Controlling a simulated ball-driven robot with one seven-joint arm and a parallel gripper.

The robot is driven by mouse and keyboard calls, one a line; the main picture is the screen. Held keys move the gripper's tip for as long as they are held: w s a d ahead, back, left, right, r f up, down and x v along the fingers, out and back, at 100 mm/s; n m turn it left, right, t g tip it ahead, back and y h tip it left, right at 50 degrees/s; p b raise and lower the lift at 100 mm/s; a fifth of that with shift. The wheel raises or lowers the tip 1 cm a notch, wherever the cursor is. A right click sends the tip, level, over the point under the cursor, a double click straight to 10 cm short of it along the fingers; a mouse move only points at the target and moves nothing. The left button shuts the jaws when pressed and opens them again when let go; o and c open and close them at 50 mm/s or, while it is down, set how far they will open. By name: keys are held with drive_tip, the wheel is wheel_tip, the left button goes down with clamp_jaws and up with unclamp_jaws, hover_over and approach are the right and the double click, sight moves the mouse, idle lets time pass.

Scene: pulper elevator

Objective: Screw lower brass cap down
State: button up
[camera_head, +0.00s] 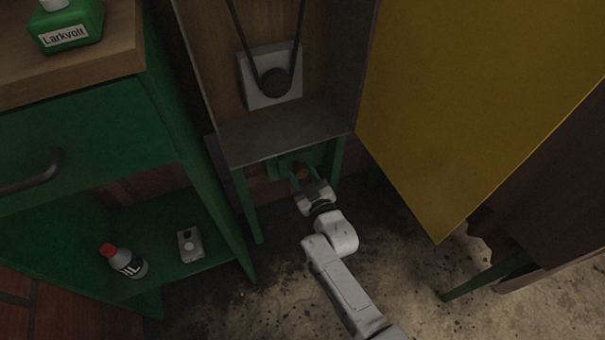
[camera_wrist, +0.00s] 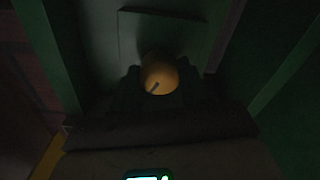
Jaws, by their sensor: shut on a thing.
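The lower brass cap (camera_head: 301,171) is a small round brownish-orange knob under the grey shelf of the elevator housing.
Green legs (camera_head: 246,204) stand on both sides of the narrow space. A yellow door panel (camera_head: 470,100) hangs open at right. A green cabinet (camera_head: 90,140) at left holds an oil bottle (camera_head: 128,262) and a small grey box (camera_head: 190,245). A belt pulley (camera_head: 275,82) is above the shelf.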

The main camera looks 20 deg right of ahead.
drive_tip(key=m, duration=0.3)
drive_tip(key=shift+d+f+m, duration=0.1)
drive_tip(key=shift+m, duration=0.3)
drive_tip(key=m+b, duration=0.1)
drive_tip(key=m, duration=0.3)
drive_tip(key=shift+m, duration=0.3)
drive_tip(key=m, duration=0.4)
drive_tip(key=shift+f+m+b, duration=0.1)
drive_tip(key=shift+m+b, duration=0.2)
drive_tip(key=m, duration=0.4)
drive_tip(key=shift+m+h+b, duration=0.3)
drive_tip(key=shift+m+h, duration=0.1)
drive_tip(key=m, duration=0.3)
drive_tip(key=shift+m, duration=0.3)
drive_tip(key=m, duration=0.4)
drive_tip(key=shift+m+b, duration=0.3)
drive_tip(key=m, duration=0.4)
drive_tip(key=shift+f+m, duration=0.1)
drive_tip(key=shift+m, duration=2.4)
